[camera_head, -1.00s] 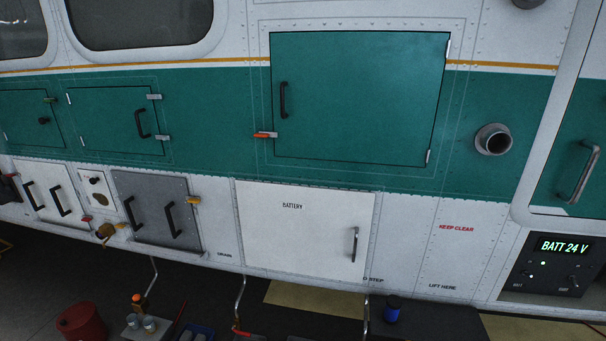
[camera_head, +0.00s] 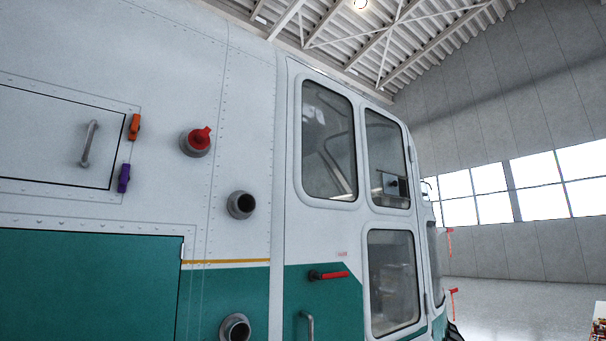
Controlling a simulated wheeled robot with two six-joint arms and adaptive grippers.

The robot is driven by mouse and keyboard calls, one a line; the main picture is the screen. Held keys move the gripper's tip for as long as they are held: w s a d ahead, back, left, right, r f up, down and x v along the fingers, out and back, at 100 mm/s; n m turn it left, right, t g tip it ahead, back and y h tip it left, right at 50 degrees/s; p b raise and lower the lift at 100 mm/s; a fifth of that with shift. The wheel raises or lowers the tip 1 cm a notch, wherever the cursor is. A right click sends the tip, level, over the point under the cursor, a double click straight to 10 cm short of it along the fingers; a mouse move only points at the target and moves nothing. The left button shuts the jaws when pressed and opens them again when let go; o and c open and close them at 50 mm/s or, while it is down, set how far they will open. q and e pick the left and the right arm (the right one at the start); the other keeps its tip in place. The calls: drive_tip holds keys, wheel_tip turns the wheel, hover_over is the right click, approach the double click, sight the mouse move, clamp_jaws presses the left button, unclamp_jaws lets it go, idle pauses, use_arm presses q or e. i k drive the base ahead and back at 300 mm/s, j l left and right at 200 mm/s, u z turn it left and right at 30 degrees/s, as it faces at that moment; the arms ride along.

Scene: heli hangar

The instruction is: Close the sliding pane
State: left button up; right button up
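The cockpit side of the helicopter has a tall rounded upper window (camera_head: 328,140), a narrower upper window (camera_head: 387,158) to its right, and a lower window (camera_head: 393,280). I cannot tell for sure which of these holds the sliding pane, or whether it is open. Neither of my grippers is in view.
A red door handle (camera_head: 328,275) and a grey grab bar (camera_head: 307,325) sit below the windows. Left are a red-capped port (camera_head: 196,141), a round port (camera_head: 240,204), another port (camera_head: 235,329), and a white hatch (camera_head: 55,135) with orange and purple latches. Open hangar floor (camera_head: 520,300) lies right.

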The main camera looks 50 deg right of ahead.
sight(390, 182)
drive_tip(key=z, duration=2.25)
drive_tip(key=i+l+u, duration=0.45)
drive_tip(key=i+l, duration=0.4)
